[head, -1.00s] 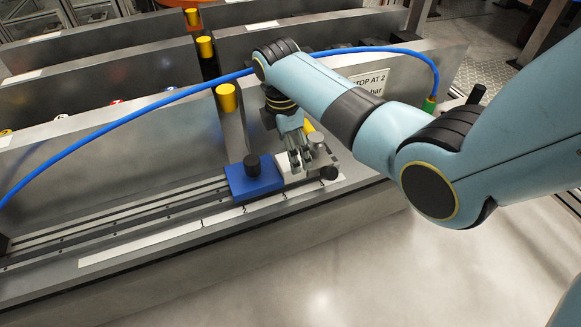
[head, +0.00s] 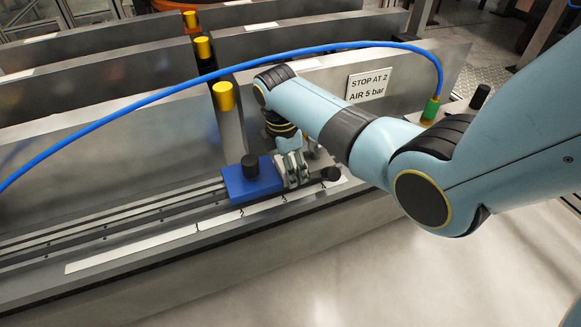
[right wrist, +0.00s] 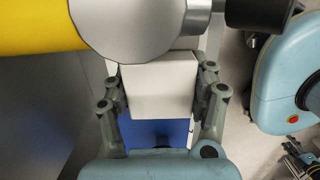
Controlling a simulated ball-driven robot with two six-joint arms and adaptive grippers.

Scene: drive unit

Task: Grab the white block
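The white block (right wrist: 160,88) lies between the two fingers of my right gripper (right wrist: 160,90) in the right wrist view. A finger pad sits against each side of it, with no clear gap. In the head view my right gripper (head: 294,168) is low at the rail, and its fingers hide most of the block. A blue carriage (head: 240,184) with a black knob (head: 251,165) is right beside the block, on its left.
A marked white scale strip (head: 150,247) runs along the rail's front. A grey metal knob (right wrist: 122,25) and a yellow cylinder (right wrist: 35,28) are close to the gripper. A blue hose (head: 130,103) arches behind the arm. A "STOP AT 2" sign (head: 367,85) stands behind.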

